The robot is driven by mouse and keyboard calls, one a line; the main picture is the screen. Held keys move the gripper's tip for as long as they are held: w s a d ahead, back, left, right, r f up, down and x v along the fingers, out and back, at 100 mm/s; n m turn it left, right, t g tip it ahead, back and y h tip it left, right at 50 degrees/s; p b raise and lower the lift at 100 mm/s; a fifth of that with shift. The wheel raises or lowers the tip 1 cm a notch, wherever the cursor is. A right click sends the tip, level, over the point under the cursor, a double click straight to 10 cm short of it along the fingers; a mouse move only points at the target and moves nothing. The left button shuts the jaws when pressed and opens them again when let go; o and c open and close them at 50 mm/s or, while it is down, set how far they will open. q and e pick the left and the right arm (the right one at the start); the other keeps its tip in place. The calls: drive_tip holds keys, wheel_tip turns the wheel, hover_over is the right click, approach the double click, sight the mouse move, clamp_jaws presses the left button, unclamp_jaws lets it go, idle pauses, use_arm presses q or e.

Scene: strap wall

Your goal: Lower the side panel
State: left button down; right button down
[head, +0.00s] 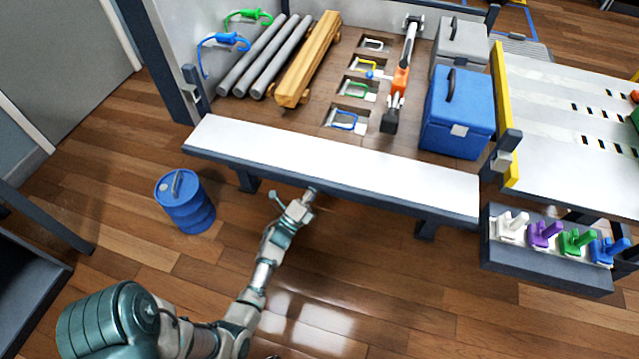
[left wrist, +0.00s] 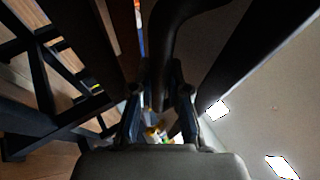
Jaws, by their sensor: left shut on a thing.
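The side panel (head: 330,165) is a long white board with a dark rim along the front of the wooden cargo bed (head: 320,75). Its white face is turned up towards the head camera; I cannot tell its exact tilt. My left gripper (head: 310,192) reaches up to the panel's front rim from below, near its middle. In the left wrist view the two fingers (left wrist: 160,105) are shut on a dark curved handle (left wrist: 168,55). The handle is hidden in the head view. My right gripper is not in view.
A blue drum (head: 187,202) stands on the floor left of my arm. The bed holds grey pipes (head: 255,60), a wooden beam (head: 308,60), a blue box (head: 458,115) and a grey case (head: 460,45). A rack of coloured handles (head: 550,245) is at right.

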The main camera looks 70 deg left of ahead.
use_arm(q)
drive_tip(key=c, duration=1.1)
unclamp_jaws()
drive_tip(key=shift+d, duration=0.1)
drive_tip(key=shift+c, duration=0.2)
drive_tip(key=shift+s+f, duration=0.1)
drive_tip(key=shift+f, duration=0.05)
drive_tip(key=shift+s+d+f, duration=0.1)
drive_tip(key=shift+s+f, duration=0.1)
drive_tip(key=shift+s, duration=0.1)
drive_tip(key=v, duration=1.1)
drive_tip(key=shift+f, duration=0.15)
